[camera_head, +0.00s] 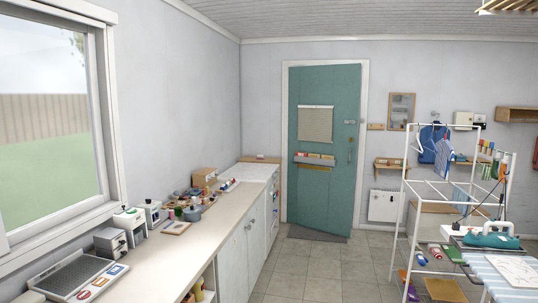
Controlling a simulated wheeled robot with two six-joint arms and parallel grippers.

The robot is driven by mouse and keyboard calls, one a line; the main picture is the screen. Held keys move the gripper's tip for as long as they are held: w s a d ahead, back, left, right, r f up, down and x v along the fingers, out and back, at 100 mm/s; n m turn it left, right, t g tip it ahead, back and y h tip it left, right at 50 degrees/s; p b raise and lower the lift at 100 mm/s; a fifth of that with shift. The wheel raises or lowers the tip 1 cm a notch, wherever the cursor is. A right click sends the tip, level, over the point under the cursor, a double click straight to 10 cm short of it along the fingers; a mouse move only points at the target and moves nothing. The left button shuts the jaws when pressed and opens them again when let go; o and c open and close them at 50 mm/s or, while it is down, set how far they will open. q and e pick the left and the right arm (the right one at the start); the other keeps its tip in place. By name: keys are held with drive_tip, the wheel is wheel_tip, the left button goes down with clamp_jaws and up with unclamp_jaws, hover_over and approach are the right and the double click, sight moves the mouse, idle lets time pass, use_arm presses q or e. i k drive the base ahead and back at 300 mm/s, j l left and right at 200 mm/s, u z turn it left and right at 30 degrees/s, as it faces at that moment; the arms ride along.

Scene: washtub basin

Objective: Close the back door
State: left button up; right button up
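The back door (312,195) is a teal door in a white frame on the far wall. Its handle (350,150) is on the right side. Its bottom edge slants down toward the right, so it looks slightly ajar into the room with the right edge nearer me; the exact gap is hard to tell. A blind-like panel and a small shelf of items (314,159) are on its face. Neither of my grippers is in view.
A long counter (185,245) with small appliances runs along the left wall under a window. A white drying rack (408,190) and an ironing board (505,275) stand at the right. Tiled floor (325,270) between them is clear up to the door.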

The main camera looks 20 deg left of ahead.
sight(318, 200)
drive_tip(key=u, duration=0.35)
drive_tip(key=i, duration=2)
drive_tip(key=i+l, duration=0.1)
drive_tip(key=i, duration=1.85)
drive_tip(key=i+z, duration=0.1)
drive_tip(key=i, duration=3.85)
